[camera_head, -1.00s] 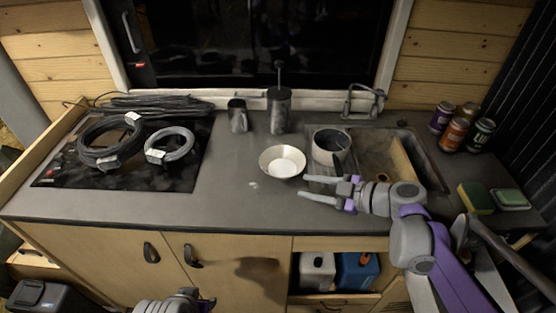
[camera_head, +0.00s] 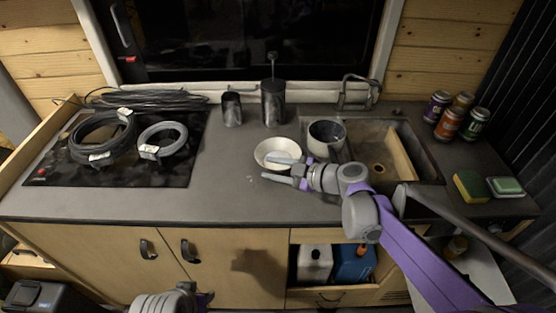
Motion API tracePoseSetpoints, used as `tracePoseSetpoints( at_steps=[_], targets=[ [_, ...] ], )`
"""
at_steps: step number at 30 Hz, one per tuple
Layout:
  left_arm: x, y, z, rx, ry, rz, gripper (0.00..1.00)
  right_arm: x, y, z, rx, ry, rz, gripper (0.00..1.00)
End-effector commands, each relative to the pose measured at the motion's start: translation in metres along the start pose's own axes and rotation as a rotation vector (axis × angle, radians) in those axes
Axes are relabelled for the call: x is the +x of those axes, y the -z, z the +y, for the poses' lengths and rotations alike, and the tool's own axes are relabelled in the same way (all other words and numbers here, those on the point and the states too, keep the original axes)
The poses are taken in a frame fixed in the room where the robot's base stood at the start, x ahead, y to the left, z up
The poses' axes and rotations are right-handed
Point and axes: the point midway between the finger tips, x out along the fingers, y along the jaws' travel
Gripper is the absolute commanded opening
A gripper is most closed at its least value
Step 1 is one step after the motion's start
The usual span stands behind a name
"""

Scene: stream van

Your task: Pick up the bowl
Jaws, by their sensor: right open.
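The white bowl (camera_head: 272,147) sits upright on the grey counter, left of the sink. My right gripper (camera_head: 276,170) is open and points left at the bowl's near right side. One finger overlaps the bowl's right part in the picture, and the other lies just in front of it. Whether a finger touches the bowl I cannot tell. My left gripper (camera_head: 205,300) shows only in part at the bottom edge, and its fingers are not clear.
A mug (camera_head: 232,109) and a French press (camera_head: 273,103) stand behind. Coiled cables (camera_head: 162,141) lie on the hob at left. Cans and sponges are at right.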

Motion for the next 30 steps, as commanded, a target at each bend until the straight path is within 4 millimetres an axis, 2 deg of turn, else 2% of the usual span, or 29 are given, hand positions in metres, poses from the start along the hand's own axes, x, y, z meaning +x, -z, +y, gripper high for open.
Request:
tracePoseSetpoints(
  at_steps=[8, 15, 30],
  targets=[
    [0.0001, 0.0000, 0.0000, 0.000, 0.000, 0.000, 0.45, 0.0038, -0.0002, 0.0000, 0.000, -0.001, -0.001, 0.40],
    [0.0001, 0.0000, 0.0000, 0.000, 0.000, 0.000, 0.45, 0.0036, -0.0001, 0.0001, 0.000, -0.001, 0.000, 0.00],
    [0.0001, -0.0001, 0.0000, 0.000, 0.000, 0.000, 0.45, 0.0035, -0.0001, -0.0001, 0.000, 0.000, 0.000, 0.00]
  ],
)
